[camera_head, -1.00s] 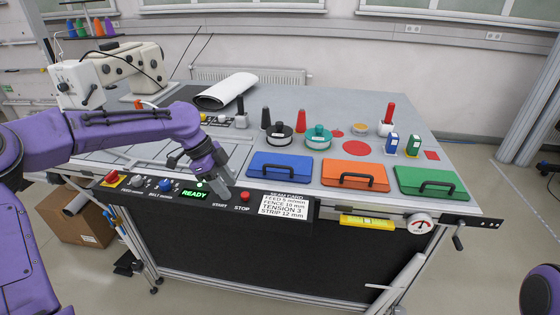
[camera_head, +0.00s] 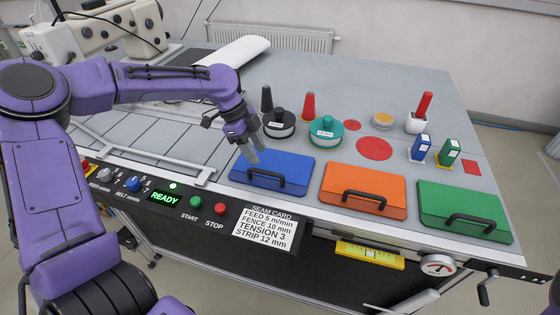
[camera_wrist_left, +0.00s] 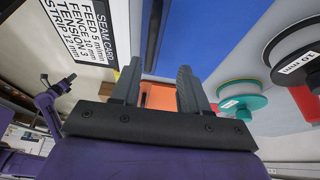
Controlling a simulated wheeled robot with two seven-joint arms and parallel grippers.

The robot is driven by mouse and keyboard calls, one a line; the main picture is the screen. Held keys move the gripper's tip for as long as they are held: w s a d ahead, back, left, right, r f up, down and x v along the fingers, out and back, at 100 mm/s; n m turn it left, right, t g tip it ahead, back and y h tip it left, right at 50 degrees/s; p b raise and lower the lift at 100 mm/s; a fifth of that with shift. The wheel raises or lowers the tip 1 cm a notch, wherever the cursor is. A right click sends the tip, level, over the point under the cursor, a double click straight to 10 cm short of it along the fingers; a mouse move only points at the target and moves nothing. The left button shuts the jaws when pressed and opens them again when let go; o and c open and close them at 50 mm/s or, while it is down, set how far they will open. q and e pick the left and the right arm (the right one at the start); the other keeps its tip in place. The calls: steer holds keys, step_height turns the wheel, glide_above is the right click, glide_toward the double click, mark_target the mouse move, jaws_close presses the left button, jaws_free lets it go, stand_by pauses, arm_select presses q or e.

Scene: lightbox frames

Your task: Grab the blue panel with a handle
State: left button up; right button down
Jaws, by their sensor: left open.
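The blue panel (camera_head: 290,165) lies flat on the grey table near its front edge, left of the orange and green panels. Its black handle (camera_head: 266,183) is on the front part of the panel. My left gripper (camera_head: 256,150) is open and empty, just above the panel's back left part, with the fingers pointing down. In the wrist view the blue panel (camera_wrist_left: 175,35) and its handle (camera_wrist_left: 153,35) show beyond the open fingers (camera_wrist_left: 158,78); the gripper is apart from the handle. My right gripper cannot be made out.
The orange panel (camera_head: 375,183) and green panel (camera_head: 455,203) lie to the right. A black spool (camera_head: 278,125) and a teal spool (camera_head: 325,132) stand behind the blue panel. A control strip with a lit READY display (camera_head: 164,197) and a seam card (camera_head: 265,228) run along the front edge.

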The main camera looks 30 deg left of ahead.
mark_target(265, 173)
arm_select(q)
steer(key=shift+s+d+f+p, duration=0.25)
steer(key=shift+s+d+f, duration=0.1)
steer(key=shift+s+f, duration=0.2)
steer(key=shift+s+d+f+p, duration=0.2)
steer(key=shift+s+d+f, duration=0.1)
steer(key=shift+s+f, duration=0.25)
steer(key=f, duration=0.1)
steer(key=w+d+f+p, duration=0.1)
steer(key=f, duration=0.1)
steer(key=w+d+f, duration=0.1)
steer(key=f, duration=0.1)
steer(key=shift+s+r, duration=0.2)
steer(key=shift+s, duration=0.1)
jaws_close()
arm_select(e)
steer(key=r, duration=0.1)
steer(key=s+r, duration=0.1)
steer(key=shift+s+a+r, duration=0.1)
steer(key=shift+r, duration=0.2)
